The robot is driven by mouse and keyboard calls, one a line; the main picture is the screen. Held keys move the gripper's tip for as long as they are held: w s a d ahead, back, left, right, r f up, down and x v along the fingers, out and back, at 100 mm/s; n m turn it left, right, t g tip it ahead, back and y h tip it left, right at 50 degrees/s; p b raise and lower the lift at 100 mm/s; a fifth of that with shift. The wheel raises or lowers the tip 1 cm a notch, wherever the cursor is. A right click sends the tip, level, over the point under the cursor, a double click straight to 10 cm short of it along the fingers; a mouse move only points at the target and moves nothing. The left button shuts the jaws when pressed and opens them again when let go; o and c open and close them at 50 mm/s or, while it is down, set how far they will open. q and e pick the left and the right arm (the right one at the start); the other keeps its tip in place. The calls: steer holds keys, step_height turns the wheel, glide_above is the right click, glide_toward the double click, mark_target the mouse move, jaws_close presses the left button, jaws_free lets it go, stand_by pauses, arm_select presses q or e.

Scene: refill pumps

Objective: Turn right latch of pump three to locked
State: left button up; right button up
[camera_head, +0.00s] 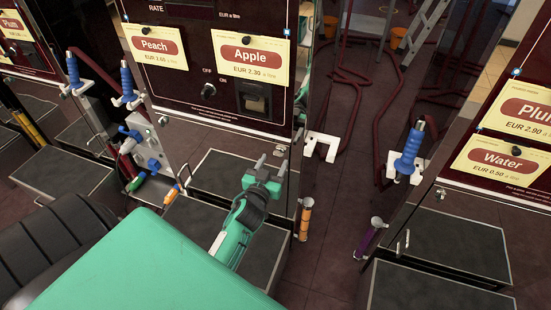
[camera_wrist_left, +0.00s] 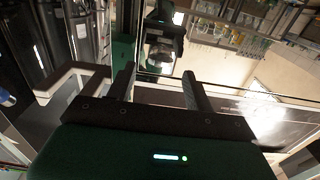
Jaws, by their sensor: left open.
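My left gripper (camera_head: 271,167) is open and empty in front of the lower part of the pump with Peach and Apple labels (camera_head: 210,85). Its two fingers stand apart in the left wrist view (camera_wrist_left: 159,88), with nothing between them. A small metal fitting (camera_head: 163,120) is at that pump's lower left panel edge, and a similar one (camera_head: 441,194) is on the pump with Plum and Water labels (camera_head: 520,120). I cannot tell which pump is number three or whether these are latches. The lower right panel edge near my gripper is partly hidden. My right gripper is out of view.
Blue-handled nozzles (camera_head: 408,152) stand beside the pumps. Dark red hoses (camera_head: 345,90) lie on the floor behind. An orange cylinder (camera_head: 305,218) and a purple one (camera_head: 370,238) are near the door handles. A white bracket (camera_head: 321,146) juts out right of my gripper.

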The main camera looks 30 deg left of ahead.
arm_select(q)
steer(key=shift+x, duration=1.25)
steer(key=shift+c, duration=0.4)
steer(key=c, duration=0.9)
